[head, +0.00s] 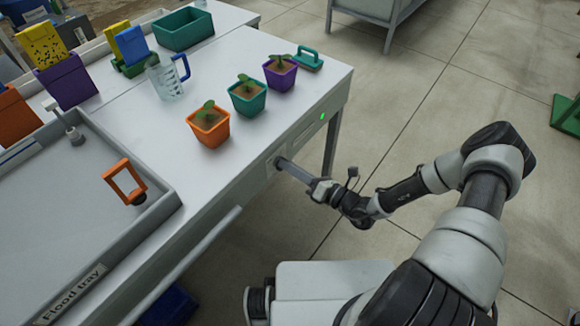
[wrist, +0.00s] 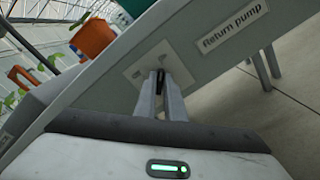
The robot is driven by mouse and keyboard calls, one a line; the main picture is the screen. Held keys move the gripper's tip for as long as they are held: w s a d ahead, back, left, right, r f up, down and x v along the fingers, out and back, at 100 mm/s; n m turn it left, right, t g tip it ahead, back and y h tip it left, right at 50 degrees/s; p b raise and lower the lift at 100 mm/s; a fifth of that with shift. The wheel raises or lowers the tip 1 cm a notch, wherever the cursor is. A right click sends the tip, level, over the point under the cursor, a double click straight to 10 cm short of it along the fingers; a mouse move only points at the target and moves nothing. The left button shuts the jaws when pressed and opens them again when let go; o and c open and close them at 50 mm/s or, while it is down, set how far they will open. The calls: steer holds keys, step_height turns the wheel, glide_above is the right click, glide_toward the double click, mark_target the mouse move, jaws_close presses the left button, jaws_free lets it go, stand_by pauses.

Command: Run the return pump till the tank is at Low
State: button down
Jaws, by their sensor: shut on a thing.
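My gripper (head: 284,163) reaches the front side of the white bench. In the wrist view, its fingers (wrist: 162,82) are shut on a small dark switch (wrist: 160,78) on a pale plate (wrist: 139,72). The fingers hide most of the switch, so I cannot tell its setting. A label beside it reads "Return pump" (wrist: 233,28). A small green light (head: 323,117) glows on the bench front in the head view. I cannot make out a tank level mark in either view.
Orange, teal and purple (head: 280,76) pots with seedlings stand near the bench edge. A clear jug (head: 163,80) is behind them. Open floor (head: 440,95) lies right of the bench.

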steer(key=c, duration=1.8)
jaws_free()
steer(key=shift+c, duration=0.2)
steer(key=p+v, duration=0.1)
steer(key=v, duration=1.6)
steer(key=shift+s+d, duration=0.2)
steer(key=shift+f, duration=0.1)
